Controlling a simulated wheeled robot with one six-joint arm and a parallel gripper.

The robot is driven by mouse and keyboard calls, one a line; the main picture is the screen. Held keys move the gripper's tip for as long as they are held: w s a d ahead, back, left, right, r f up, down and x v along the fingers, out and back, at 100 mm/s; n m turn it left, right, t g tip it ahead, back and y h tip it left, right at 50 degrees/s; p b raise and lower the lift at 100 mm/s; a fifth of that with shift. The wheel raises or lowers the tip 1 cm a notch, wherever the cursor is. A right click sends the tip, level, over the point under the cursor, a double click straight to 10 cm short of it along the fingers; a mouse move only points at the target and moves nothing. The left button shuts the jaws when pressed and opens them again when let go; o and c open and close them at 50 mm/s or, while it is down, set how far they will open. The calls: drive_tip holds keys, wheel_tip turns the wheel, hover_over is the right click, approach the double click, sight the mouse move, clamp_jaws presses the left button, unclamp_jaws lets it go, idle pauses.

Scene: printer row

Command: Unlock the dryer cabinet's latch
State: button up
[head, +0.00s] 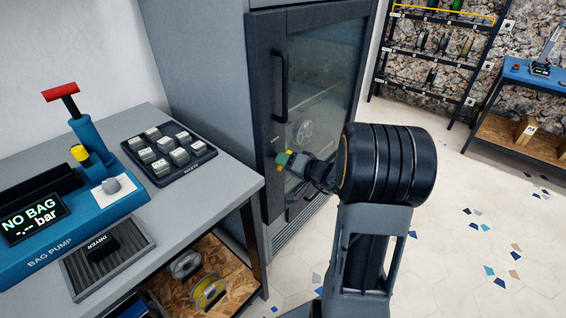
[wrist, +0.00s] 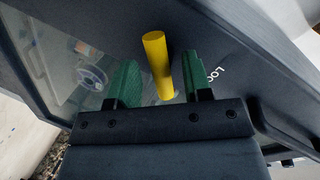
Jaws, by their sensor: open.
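The dryer cabinet (head: 205,60) is a tall grey box with a dark-framed glass door (head: 325,75) and a black handle (head: 280,85). My gripper (head: 287,161) is at the handle side of the door, below the handle. In the wrist view, my gripper's green fingers (wrist: 158,85) are open. The latch, a yellow peg (wrist: 157,62), stands out from the dark door frame between the fingers, with visible gaps on both sides. Partly hidden lettering reading "LOC" (wrist: 216,75) lies right of the right finger. In the head view, my gripper hides most of the latch.
A bench (head: 215,205) stands left of the cabinet. It carries a blue bag pump (head: 95,230) reading "NO BAG" and a black tray (head: 135,160) of small grey blocks. A spool (head: 303,130) shows behind the glass. The tiled floor (head: 480,220) at right is open.

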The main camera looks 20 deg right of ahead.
drive_tip(key=shift+x, duration=0.85)
drive_tip(key=shift+c, duration=0.3)
drive_tip(key=c, duration=0.8)
